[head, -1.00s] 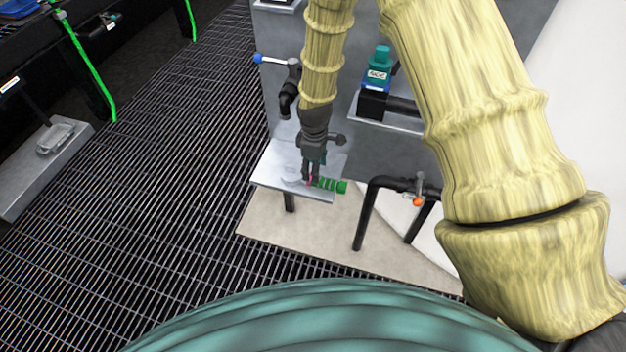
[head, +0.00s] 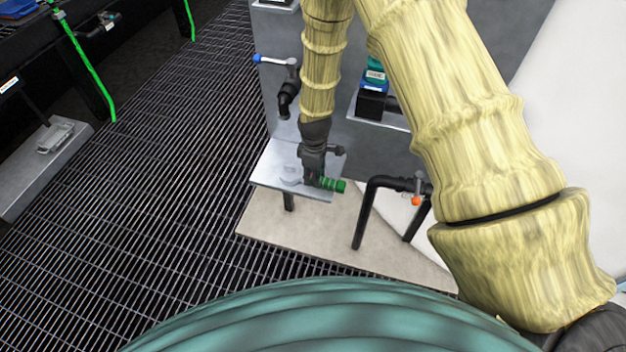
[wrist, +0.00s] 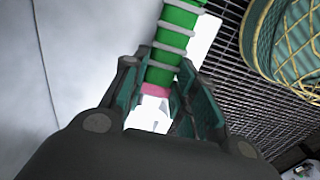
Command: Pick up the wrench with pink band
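The wrench with the pink band lies on a small grey metal shelf (head: 262,177). In the head view its silver head (head: 290,182) points left and its green ribbed handle (head: 333,185) sticks out to the right. In the wrist view the green handle (wrist: 178,35) runs down between my fingers, with the pink band (wrist: 155,90) just below it. My gripper (head: 312,181) is down at the shelf, fingers pointing downward over the wrench. In the wrist view my gripper (wrist: 162,88) is open, one finger on each side of the handle; finger contact is not clear.
A grey panel stands behind the shelf, with a blue-handled valve (head: 275,61) at the upper left and a teal device (head: 375,78) at the upper right. A black pipe (head: 368,205) with an orange-tipped valve (head: 417,195) stands right of the shelf. Open grating (head: 170,180) lies left.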

